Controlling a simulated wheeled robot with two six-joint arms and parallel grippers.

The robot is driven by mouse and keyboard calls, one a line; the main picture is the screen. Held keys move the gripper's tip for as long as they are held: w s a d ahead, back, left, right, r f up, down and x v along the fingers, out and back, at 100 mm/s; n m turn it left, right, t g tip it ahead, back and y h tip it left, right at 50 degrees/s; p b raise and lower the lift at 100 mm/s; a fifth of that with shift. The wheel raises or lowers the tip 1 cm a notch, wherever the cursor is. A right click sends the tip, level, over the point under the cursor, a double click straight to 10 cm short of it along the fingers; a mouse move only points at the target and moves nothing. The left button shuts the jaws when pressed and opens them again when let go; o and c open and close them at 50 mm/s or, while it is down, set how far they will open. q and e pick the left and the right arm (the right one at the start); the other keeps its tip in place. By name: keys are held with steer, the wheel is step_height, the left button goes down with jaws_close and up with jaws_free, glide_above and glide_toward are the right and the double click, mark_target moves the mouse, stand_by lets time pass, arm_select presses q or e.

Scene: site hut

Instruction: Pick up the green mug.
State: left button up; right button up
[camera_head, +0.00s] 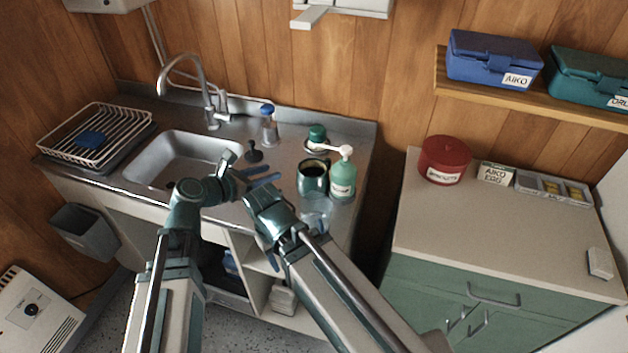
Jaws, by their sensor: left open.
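The green mug (313,182) stands upright near the right end of the steel counter, its dark opening facing up. It is just left of a pale green pump bottle (343,181). My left gripper (235,168) is open and empty over the counter at the sink's right edge, left of the mug and apart from it. My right gripper (264,199) is at the counter's front edge, below and left of the mug. Its fingers are not clear from here.
A blue-capped bottle (269,127), a dark plunger-like item (254,152) and a green-lidded jar (317,137) stand behind. The sink (160,168) is left; a cabinet with a red tin (444,160) is right.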

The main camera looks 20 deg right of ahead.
arm_select(q)
steer(key=b+x, duration=0.3)
steer(key=x, duration=0.5)
steer(key=shift+w+f, duration=0.15)
steer(key=b+x, duration=0.2)
steer(key=x, duration=0.3)
steer(key=shift+w+f, duration=0.15)
steer(key=shift+w, duration=0.05)
steer(key=shift+s, duration=0.1)
jaws_close()
stand_by(0.9)
